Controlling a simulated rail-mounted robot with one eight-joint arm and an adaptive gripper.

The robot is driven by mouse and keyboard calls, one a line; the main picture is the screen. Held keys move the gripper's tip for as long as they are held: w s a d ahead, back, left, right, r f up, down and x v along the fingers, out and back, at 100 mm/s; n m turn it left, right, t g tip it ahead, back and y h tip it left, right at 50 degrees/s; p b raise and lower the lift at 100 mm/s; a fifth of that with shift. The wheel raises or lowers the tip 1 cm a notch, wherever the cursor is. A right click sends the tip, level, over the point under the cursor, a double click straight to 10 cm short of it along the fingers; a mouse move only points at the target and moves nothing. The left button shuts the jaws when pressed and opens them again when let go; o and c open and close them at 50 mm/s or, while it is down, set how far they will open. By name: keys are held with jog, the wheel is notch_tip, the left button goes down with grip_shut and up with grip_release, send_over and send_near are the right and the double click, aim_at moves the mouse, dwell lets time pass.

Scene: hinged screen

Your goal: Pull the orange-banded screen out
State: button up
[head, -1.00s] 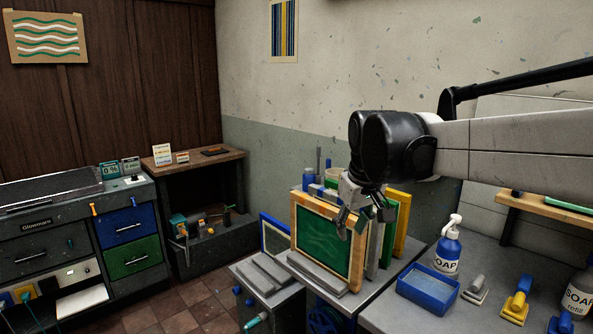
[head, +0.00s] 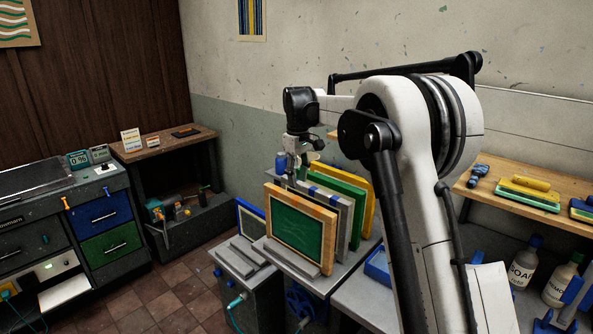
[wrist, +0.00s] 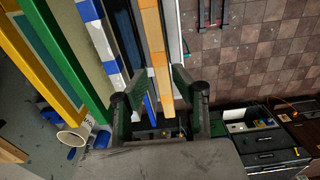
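The orange-banded screen (head: 300,233) has a tan-orange frame and green mesh. It stands upright at the front of a row of screens in the head view. Its top edge shows as an orange bar (wrist: 152,45) in the wrist view. My gripper (head: 292,178) points down over the row, near the top of this screen. In the wrist view my gripper (wrist: 158,85) has its two fingers apart, with the end of the orange bar between them. I cannot tell whether either finger touches the frame. The fingertips are partly hidden in the head view.
Behind it stand a blue-and-white-banded screen (wrist: 98,35), a green screen (head: 350,184) and a yellow screen (head: 367,190). A blue-framed screen (head: 250,218) leans at the left. Grey blocks (head: 292,258) lie in front. Open floor (head: 170,285) is at the left.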

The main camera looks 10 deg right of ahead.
aim_at(297, 198)
jog(key=shift+w+f, duration=0.2)
jog(key=shift+w, duration=0.1)
notch_tip(297, 198, down, 8)
jog(key=b, duration=0.3)
jog(key=shift+r, duration=0.2)
jog(key=shift+f, duration=0.1)
jog(key=shift+c, duration=0.7)
grip_shut()
jog(key=shift+r, duration=0.7)
